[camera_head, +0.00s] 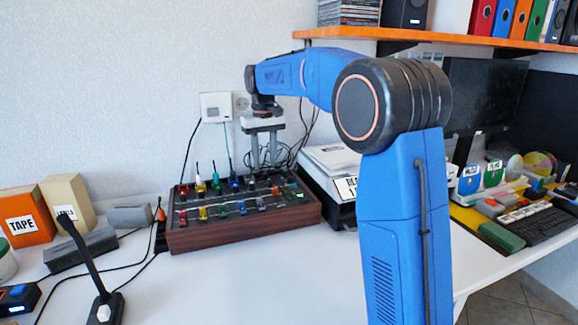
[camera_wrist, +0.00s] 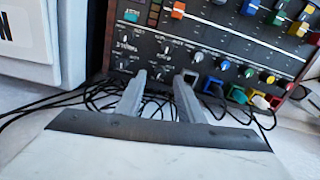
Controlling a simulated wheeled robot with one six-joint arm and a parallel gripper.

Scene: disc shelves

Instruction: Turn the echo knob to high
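The mixing console (camera_head: 225,237) with wooden sides stands on the white desk, and its dark panel also shows in the wrist view (camera_wrist: 205,45). Small knobs with pale pointers sit at the panel's edge, such as one black knob (camera_wrist: 133,46) and one pale-topped knob (camera_wrist: 198,57). Their labels are too small to read, so I cannot tell which is the echo knob or its setting. My gripper (camera_head: 264,166) points down over the console's back right part. In the wrist view my gripper (camera_wrist: 161,78) has its fingers apart with nothing between them.
Plugs and cables (camera_wrist: 235,95) crowd the console's back edge. A printer (camera_head: 322,180) stands close to its right. A desk microphone (camera_head: 95,270) is at front left, with a grey block (camera_head: 80,250) behind. An orange shelf (camera_head: 440,37) hangs above right.

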